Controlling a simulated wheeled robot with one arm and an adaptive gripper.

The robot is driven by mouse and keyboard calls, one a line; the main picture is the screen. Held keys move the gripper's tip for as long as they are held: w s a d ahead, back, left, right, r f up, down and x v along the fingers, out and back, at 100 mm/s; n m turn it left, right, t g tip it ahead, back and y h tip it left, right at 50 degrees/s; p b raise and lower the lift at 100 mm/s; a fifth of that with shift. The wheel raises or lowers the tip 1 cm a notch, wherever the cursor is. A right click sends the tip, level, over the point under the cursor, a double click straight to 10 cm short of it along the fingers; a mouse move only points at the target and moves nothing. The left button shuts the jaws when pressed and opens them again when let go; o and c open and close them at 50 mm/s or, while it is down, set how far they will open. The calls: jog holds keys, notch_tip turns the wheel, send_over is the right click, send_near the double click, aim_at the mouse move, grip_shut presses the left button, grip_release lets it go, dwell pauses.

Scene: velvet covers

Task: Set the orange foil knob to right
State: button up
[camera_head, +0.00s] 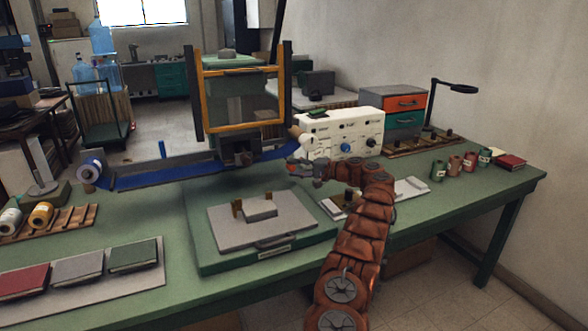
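The white control box (341,131) stands at the back of the green bench, right of the press frame. Its front carries a blue knob (346,148), a dark knob (371,142) and small dark marks too small to read. I cannot pick out an orange knob on it; the lower left of the front is partly hidden by my gripper. My gripper (297,166) is at the end of my brown arm, in front of the box's lower left, pointing left. Its fingers are small and dark, and their opening is unclear. I cannot tell whether it touches the box.
A yellow-framed press (243,97) stands left of the box, with a blue foil strip (165,176) running left to a roll (91,170). A grey plate (228,233) lies in front. Books (77,268) lie at left; several spools (454,165) stand at right.

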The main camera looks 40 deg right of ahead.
jog(key=shift+o, duration=1.2)
jog(key=shift+w+a, duration=0.2)
jog(key=shift+a, duration=0.15)
jog(key=v, duration=1.2)
jog(key=shift+w, duration=0.1)
